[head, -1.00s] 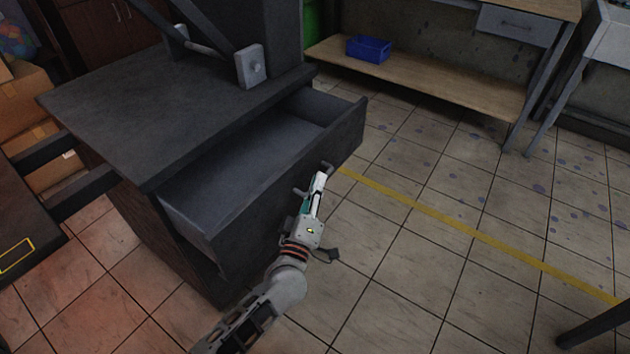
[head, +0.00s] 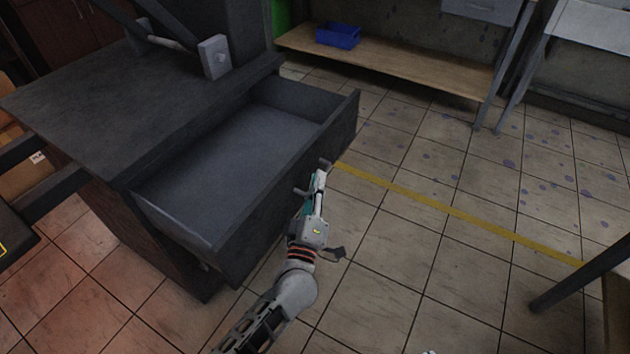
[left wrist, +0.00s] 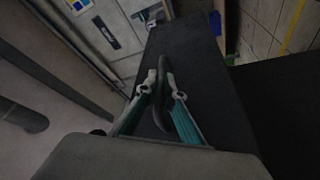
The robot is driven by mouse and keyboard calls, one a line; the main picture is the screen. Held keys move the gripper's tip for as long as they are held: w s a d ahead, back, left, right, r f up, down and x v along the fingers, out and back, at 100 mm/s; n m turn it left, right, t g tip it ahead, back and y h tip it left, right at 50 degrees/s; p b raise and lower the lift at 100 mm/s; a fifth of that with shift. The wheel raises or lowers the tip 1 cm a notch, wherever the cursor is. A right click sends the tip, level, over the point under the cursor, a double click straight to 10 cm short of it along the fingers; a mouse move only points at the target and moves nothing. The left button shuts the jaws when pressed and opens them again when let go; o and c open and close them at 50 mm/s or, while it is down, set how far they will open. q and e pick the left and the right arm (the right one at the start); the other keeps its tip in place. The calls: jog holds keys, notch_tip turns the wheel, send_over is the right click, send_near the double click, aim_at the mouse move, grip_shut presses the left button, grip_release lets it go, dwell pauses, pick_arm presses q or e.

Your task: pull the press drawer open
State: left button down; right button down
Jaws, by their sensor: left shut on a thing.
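The dark grey press drawer (head: 235,155) stands well out of the press cabinet (head: 110,105), and its inside looks empty. Its handle (head: 325,163) is on the outer face of the drawer front (head: 270,210). My left gripper (head: 317,180) is at that front, shut on the handle, and partly hides it. In the left wrist view, the dark handle bar (left wrist: 161,95) is between the two fingers of the gripper (left wrist: 159,90), with the drawer front (left wrist: 215,95) beside it. My right gripper is not in view.
A blue bin (head: 338,36) sits on the low wooden shelf (head: 400,65) at the back. The tiled floor (head: 410,240) right of the drawer is clear, crossed by a yellow line (head: 455,211). A dark table leg (head: 570,285) stands at the lower right.

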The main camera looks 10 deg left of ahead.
pick_arm(q)
jog(key=c, duration=2.4)
grip_release()
jog(key=shift+c, duration=0.2)
jog(key=shift+s, duration=0.15)
jog(key=v, duration=1.1)
jog(key=shift+s+f, duration=0.15)
jog(key=shift+s, duration=0.2)
